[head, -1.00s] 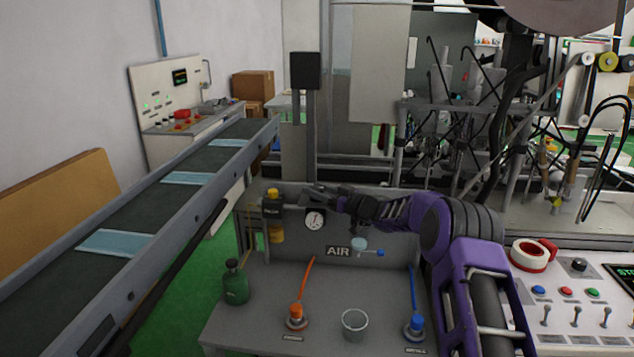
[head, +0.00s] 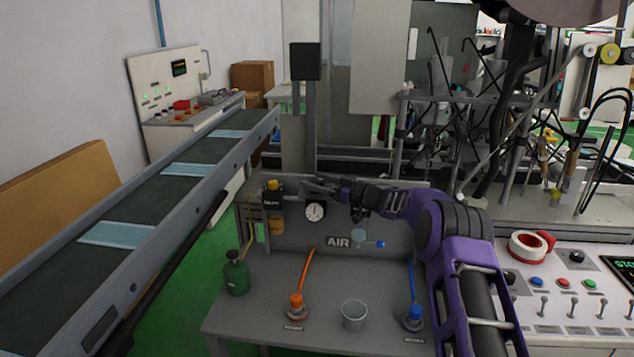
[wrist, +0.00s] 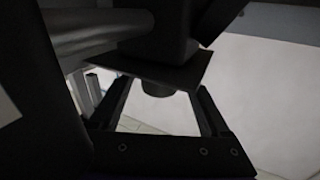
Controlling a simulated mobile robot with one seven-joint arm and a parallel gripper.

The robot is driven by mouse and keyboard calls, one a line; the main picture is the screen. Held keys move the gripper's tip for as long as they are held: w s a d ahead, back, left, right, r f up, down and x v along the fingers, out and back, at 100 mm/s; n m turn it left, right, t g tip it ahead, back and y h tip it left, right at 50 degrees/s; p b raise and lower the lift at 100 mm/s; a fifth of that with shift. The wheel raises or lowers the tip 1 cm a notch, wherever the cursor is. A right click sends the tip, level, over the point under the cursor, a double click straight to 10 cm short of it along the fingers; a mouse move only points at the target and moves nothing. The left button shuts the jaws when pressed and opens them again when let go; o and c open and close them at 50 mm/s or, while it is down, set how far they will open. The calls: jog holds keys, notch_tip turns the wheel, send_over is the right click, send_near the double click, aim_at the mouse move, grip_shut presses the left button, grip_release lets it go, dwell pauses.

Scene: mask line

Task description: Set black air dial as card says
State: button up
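My gripper (head: 318,187) is at the upper edge of the grey bench's back panel, just above a round white-faced gauge (head: 314,212) with a dark rim. In the wrist view its two fingers (wrist: 163,100) stand apart. A dark rounded knob-like piece (wrist: 158,88) hangs under a dark plate between them; I cannot tell if they touch it, or whether it is the black air dial. In the head view no black dial shows clearly; the gripper may hide it. The AIR label (head: 338,242) is below the gauge. I see no readable instruction card.
A yellow-topped regulator unit (head: 273,198) stands close left of the gauge. A small blue-ended lever (head: 378,244) is right of the label. A conveyor (head: 60,280) runs along the left.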

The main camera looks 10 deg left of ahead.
jog(key=v, duration=1.7)
jog(key=shift+d, duration=0.2)
jog(key=shift+s+a+f, duration=0.1)
